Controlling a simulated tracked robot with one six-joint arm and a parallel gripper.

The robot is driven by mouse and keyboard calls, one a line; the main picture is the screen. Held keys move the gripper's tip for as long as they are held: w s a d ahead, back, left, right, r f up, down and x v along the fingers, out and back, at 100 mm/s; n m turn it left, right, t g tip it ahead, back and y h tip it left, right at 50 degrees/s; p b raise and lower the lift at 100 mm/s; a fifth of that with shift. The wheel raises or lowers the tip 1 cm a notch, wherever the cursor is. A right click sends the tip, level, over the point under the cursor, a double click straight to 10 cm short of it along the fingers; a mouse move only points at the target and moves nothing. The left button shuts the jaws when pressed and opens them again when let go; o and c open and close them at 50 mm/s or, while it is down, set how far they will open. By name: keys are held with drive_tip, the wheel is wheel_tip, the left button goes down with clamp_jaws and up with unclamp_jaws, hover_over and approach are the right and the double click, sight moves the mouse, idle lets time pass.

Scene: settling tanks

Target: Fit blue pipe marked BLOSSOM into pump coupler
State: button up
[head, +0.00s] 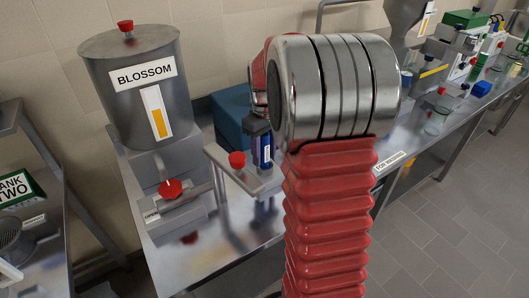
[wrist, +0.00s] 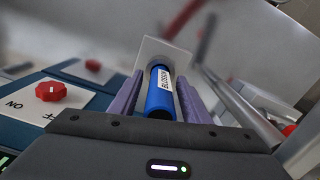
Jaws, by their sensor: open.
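The blue pipe (wrist: 158,92) carries a white BLOSSOM label and lies between the purple fingers of my gripper (wrist: 160,100) in the wrist view. The fingers are open, one on each side of it. Its far end meets a pale grey plate (wrist: 152,52); I cannot tell how deeply it sits there. I cannot make out for certain which part is the pump coupler.
A steel tank (head: 135,100) labelled BLOSSOM stands at left, above a red valve knob (head: 171,188) by an OPEN label. A teal box (head: 230,115) stands behind the pipe; a red switch knob (wrist: 50,91) is left in the wrist view. Cluttered benches (head: 440,120) run right; floor there is clear.

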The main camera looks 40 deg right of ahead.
wheel_tip(320, 180, up, 12)
drive_tip(key=shift+r, duration=0.1)
idle(0.5)
idle(0.7)
